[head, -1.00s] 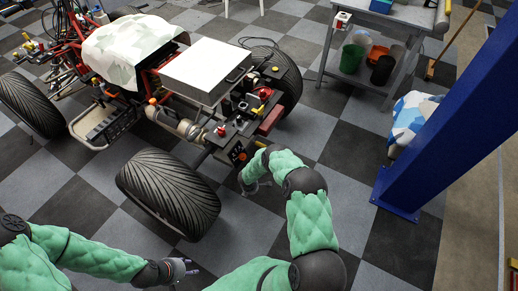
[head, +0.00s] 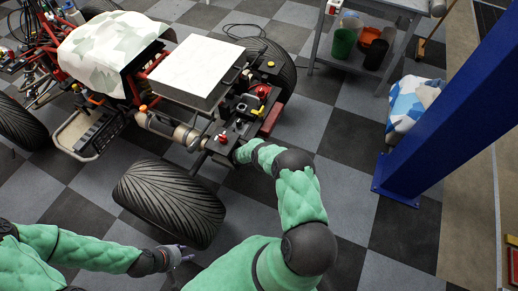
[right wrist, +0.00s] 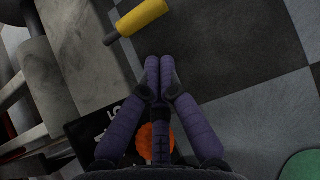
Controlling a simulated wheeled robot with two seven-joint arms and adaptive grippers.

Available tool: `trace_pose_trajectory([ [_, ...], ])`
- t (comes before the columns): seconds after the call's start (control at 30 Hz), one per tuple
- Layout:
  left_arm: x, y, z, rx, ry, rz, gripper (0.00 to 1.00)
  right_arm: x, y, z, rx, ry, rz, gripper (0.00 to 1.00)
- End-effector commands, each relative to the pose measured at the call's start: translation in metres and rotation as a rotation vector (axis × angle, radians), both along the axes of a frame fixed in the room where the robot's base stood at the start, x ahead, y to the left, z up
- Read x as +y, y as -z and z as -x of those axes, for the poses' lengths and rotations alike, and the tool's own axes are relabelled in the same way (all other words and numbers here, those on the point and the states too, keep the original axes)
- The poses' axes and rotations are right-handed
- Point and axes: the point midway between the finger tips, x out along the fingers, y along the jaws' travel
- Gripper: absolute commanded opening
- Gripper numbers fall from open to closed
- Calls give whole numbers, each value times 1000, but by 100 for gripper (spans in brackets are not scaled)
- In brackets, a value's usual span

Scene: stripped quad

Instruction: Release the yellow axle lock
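A yellow cylinder with a grey rod (right wrist: 143,16), which looks like the axle lock, shows at the top of the right wrist view beside a grey metal part. My right gripper (right wrist: 159,64) points toward it with fingertips together, short of it and apart from it. Nothing shows between the tips. In the head view the right gripper is hidden behind its own arm at the near end of the quad chassis (head: 231,137). I cannot pick out the lock there. My left gripper (head: 183,254) hangs over the floor, empty, its fingers small.
A big tyre (head: 170,203) stands left of the right arm. An orange knob (right wrist: 155,141) shows behind the right fingers. A white-topped box (head: 200,70) sits on the quad. A blue post (head: 455,110) and grey trolley (head: 350,70) stand right. Checkered floor between is clear.

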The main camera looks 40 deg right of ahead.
Motion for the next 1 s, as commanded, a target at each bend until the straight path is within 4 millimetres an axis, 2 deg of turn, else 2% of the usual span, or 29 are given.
trace_pose_trajectory([
  [0.17,0,5,0,-1,0,0,40,-4,6,-2,-1,2,-1,0],
  [0.7,0,57,0,-1,0,0,40,-45,64,-23,-2,2,0,0],
  [1.0,0,71,0,-1,0,0,40,-55,76,-29,-1,1,-3,0],
])
